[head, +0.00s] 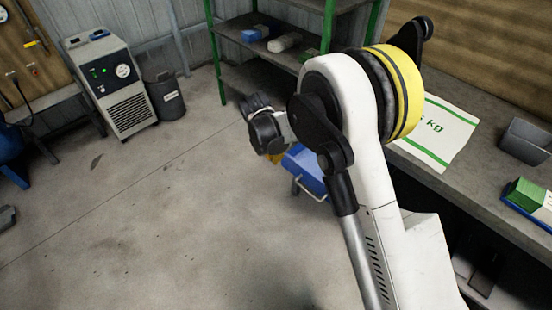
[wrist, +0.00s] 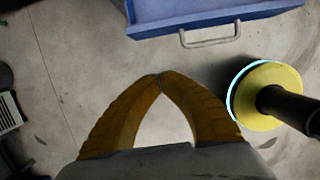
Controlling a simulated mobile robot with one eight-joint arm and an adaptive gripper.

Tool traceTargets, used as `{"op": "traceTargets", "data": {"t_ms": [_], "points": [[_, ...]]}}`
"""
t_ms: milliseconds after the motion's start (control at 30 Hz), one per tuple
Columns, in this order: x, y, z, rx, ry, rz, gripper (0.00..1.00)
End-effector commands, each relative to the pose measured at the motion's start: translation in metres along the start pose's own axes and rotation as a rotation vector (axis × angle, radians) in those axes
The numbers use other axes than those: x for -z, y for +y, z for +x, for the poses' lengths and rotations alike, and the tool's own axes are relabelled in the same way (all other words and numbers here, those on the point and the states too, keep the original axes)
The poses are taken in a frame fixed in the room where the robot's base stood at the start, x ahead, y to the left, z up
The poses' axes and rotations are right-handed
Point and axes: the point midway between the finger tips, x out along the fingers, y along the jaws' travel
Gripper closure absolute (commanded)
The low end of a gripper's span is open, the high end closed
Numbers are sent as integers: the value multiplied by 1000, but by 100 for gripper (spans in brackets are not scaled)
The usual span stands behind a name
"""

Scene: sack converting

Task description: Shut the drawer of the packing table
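The blue drawer (head: 308,168) of the packing table (head: 470,195) stands pulled out below the tabletop, partly hidden behind my arm in the head view. Its pale bar handle (head: 307,189) is on the front face. In the wrist view the drawer (wrist: 200,14) crosses the top of the picture, with its handle (wrist: 210,39) facing my gripper. My gripper (wrist: 159,76) has its orange fingers meeting at the tips, with nothing between them. It is apart from the handle, with floor visible between them. In the head view only a bit of orange finger shows beside the drawer.
A sack (head: 437,132) with green bands, a grey bin (head: 525,140) and a blue tray (head: 528,212) lie on the tabletop. A green-framed shelf (head: 262,78) stands behind the drawer. A grey machine (head: 118,90) and a dark bin (head: 165,95) stand back left. The floor at left is mostly clear.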

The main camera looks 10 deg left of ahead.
Motion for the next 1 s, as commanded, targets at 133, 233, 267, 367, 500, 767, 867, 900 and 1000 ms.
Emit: {"op": "traceTargets", "data": {"t_ms": [133,233,267,367,500,767,867,900,1000], "points": [[0,0,26,0,0,4,100],[0,0,49,-1,0,5,100],[0,0,56,-1,0,4,100],[0,0,77,-1,0,4,100],[-6,0,100,-1,-1,7,100],[-36,0,103,-1,0,6,100],[-39,0,103,-1,0,5,100],[-40,0,102,-2,0,5,100],[-40,0,102,-2,0,5,100]]}}
